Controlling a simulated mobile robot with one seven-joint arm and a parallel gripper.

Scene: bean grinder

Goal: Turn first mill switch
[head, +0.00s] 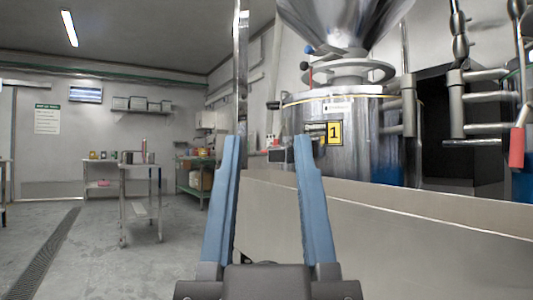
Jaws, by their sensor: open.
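My gripper (268,160) is in the lower middle of the head view, its two blue fingers pointing up and apart, with nothing between them. Beyond it at the right stands a shiny metal mill (362,150) with a yellow label (334,133) marked 1 and a funnel-shaped hopper (340,20) on top. A red-tipped lever (309,72) and a blue knob (309,50) show at the hopper's base. A small dark part (278,155) shows between the fingertips, in front of the mill's left side. I cannot tell which part is the switch.
A long metal panel (400,205) runs along the right, in front of the mill. A dark opening (460,140) and pipes with a red handle (516,147) are at far right. A metal table (140,166) and green-framed shelf (194,180) stand at the left. The left floor is largely free.

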